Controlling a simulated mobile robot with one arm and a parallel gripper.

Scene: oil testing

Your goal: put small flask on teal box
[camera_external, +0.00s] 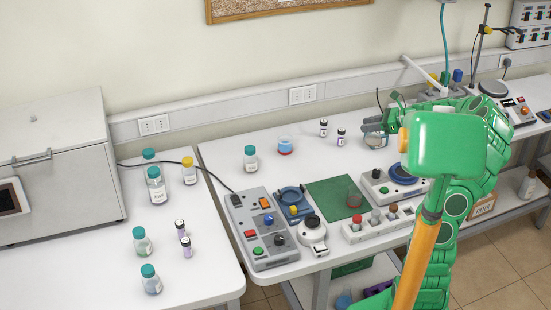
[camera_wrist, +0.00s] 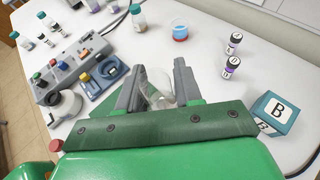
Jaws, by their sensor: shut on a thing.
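My gripper (camera_wrist: 157,78) is shut on a small clear glass flask (camera_wrist: 157,90), which sits between the two grey fingers in the wrist view. In the external view my gripper (camera_external: 376,128) is over the back of the right-hand bench, with the flask (camera_external: 376,141) partly covered by the fingers. The flask's base and its height above the bench are hard to tell. The teal box (camera_wrist: 272,114), marked with a letter B, stands on the white bench to the right of my gripper in the wrist view. I cannot make the box out in the external view.
A grey control box (camera_external: 262,228), a green mat (camera_external: 325,191) and a vial rack (camera_external: 383,226) occupy the bench front. White bench is clear between the vials and the teal box.

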